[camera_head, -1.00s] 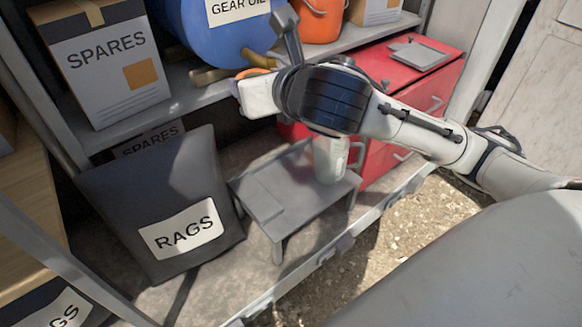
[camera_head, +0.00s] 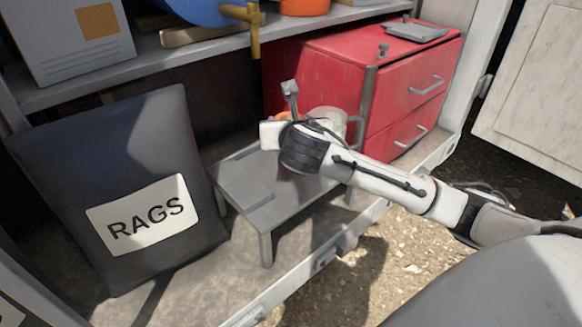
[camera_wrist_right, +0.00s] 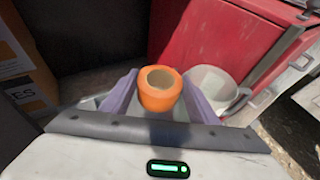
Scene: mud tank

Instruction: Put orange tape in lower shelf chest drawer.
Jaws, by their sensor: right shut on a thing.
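The orange tape (camera_wrist_right: 160,90), a short ring, sits between the two fingers of my right gripper (camera_wrist_right: 160,98) in the right wrist view. In the head view only a sliver of the tape (camera_head: 282,117) shows behind my right wrist, above the small grey stand on the lower shelf. The red chest (camera_head: 318,60) stands on the lower shelf, right of my gripper. Its upper drawer (camera_head: 412,85) and lower drawer (camera_head: 400,132) look closed, each with a grey handle. Part of its left front is hidden by a mug and my arm. My left gripper is not in view.
A whitish mug (camera_head: 328,118) stands on the grey stand (camera_head: 310,196), close to my right gripper. A flat grey item (camera_head: 245,186) lies on the stand. A dark RAGS container (camera_head: 105,165) is at left. The upper shelf (camera_head: 130,68) with a brass valve (camera_head: 254,28) overhangs behind.

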